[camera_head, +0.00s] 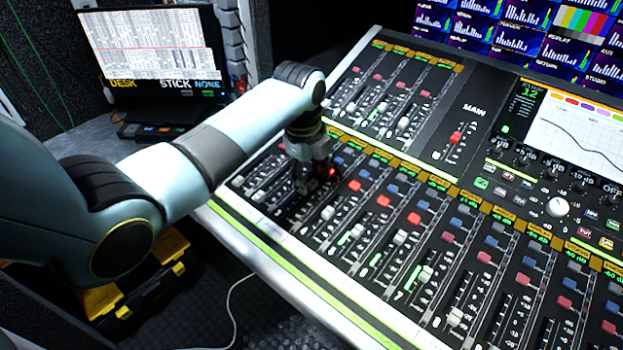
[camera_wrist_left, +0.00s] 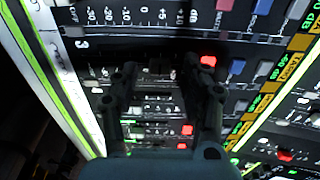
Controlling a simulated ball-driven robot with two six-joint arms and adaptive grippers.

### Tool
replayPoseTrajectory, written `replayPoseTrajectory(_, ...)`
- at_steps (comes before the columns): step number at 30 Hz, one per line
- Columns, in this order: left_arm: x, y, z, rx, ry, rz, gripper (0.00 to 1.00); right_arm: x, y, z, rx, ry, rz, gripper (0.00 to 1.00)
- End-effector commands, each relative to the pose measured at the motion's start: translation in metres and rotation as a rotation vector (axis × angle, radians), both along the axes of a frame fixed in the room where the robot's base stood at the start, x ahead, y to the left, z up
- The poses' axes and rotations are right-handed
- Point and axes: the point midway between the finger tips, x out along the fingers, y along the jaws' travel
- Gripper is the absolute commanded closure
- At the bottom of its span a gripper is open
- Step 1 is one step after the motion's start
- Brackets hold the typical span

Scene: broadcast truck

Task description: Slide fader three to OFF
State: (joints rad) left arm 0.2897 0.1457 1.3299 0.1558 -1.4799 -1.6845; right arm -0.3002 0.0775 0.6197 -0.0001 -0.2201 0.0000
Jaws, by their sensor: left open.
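My left gripper (camera_head: 305,180) reaches down over the lower fader bank of the mixing console, near its left end. In the left wrist view, its two dark fingers (camera_wrist_left: 160,85) stand apart, open, with fader strips showing between them. The number 3 of fader three's strip (camera_wrist_left: 81,44) shows at the upper left there, with a dB scale running to the right. I cannot make out fader three's cap with certainty; the fingers cover part of this area. My right gripper is not in view.
Other pale fader caps, such as one on the right (camera_head: 424,273), stand close by in parallel strips. An upper bank with a MAIN fader (camera_head: 456,138) lies behind.

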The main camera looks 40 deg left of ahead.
Motion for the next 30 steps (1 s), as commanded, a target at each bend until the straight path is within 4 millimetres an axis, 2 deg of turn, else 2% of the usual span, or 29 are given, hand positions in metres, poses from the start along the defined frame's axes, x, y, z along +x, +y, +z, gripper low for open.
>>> replayPoseTrajectory(4, 0.001, -0.0003, -0.01, 0.0, 0.001, 0.0, 0.54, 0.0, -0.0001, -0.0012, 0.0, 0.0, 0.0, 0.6)
replayPoseTrajectory(12, 0.0011, -0.0002, -0.0109, 0.0, 0.0, 0.0, 0.54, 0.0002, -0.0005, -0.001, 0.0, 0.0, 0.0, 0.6)
replayPoseTrajectory(23, 0.001, 0.0, -0.0108, 0.0, 0.0, 0.0, 1.0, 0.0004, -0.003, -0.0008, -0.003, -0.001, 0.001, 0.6)
replayPoseTrajectory(30, 0.001, 0.0, -0.0108, 0.001, 0.0, 0.0, 1.0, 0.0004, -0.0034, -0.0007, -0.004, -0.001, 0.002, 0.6)
